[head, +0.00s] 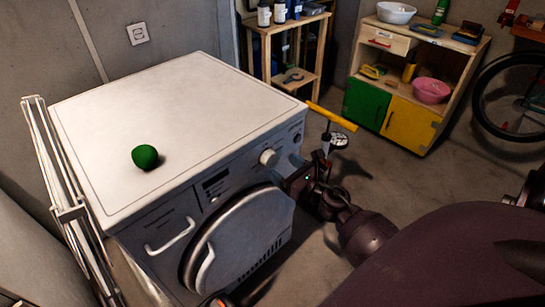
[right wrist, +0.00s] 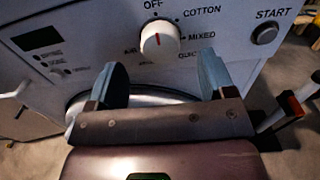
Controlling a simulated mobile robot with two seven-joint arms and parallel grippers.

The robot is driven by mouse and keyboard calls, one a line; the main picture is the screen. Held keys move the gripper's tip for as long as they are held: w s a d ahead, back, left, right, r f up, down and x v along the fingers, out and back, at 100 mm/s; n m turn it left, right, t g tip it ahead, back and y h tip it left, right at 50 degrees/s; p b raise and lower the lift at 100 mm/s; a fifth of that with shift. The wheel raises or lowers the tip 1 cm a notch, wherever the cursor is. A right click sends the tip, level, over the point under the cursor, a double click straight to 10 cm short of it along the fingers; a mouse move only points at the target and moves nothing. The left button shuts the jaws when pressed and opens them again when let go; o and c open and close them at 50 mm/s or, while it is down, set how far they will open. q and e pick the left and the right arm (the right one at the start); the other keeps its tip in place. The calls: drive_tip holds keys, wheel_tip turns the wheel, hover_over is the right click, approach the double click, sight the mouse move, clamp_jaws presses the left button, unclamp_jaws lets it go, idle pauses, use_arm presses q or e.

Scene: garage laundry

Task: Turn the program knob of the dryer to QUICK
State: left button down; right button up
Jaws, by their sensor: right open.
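The white dryer (head: 175,95) stands at the left in the head view, its front facing lower right. Its round white program knob (head: 268,157) is on the front panel, and it also shows in the right wrist view (right wrist: 162,44). The knob's red mark points up, roughly at OFF. COTTON, MIXED and a partly hidden QUICK label (right wrist: 189,55) run down its right side. My right gripper (right wrist: 164,72) is open, its two fingers apart, just below and in front of the knob with nothing between them. My left gripper is not clearly visible.
A green ball-like object (head: 145,157) lies on the dryer top. The round dryer door (head: 235,240) is below the panel. The START button (right wrist: 264,33) is right of the knob. A white folded rack (head: 65,190) leans at the left. Shelves and a bicycle wheel stand behind.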

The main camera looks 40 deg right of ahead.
sight(272, 159)
drive_tip(key=shift+w+a, duration=0.2)
drive_tip(key=shift+w, duration=2.45)
drive_tip(key=shift+c, duration=1)
drive_tip(key=c, duration=0.7)
